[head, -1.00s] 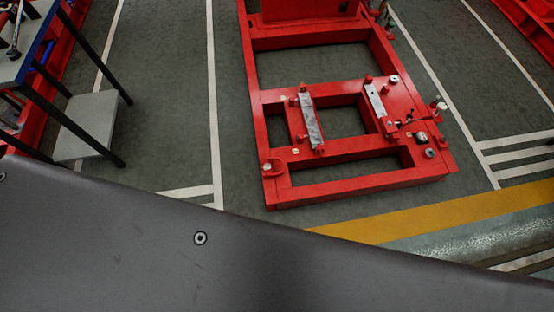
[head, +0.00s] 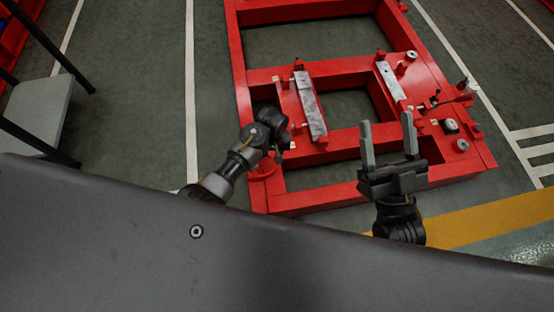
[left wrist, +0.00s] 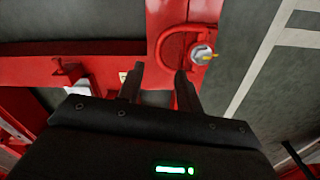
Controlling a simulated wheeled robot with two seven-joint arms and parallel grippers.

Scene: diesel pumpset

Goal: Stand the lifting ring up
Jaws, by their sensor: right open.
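My right gripper (head: 387,122) is open and empty.
The red base frame (head: 330,199) has two grey metal strips (head: 310,105) and several small fittings on its right side. A table with a grey shelf (head: 38,108) stands at the left. The floor between them is clear.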

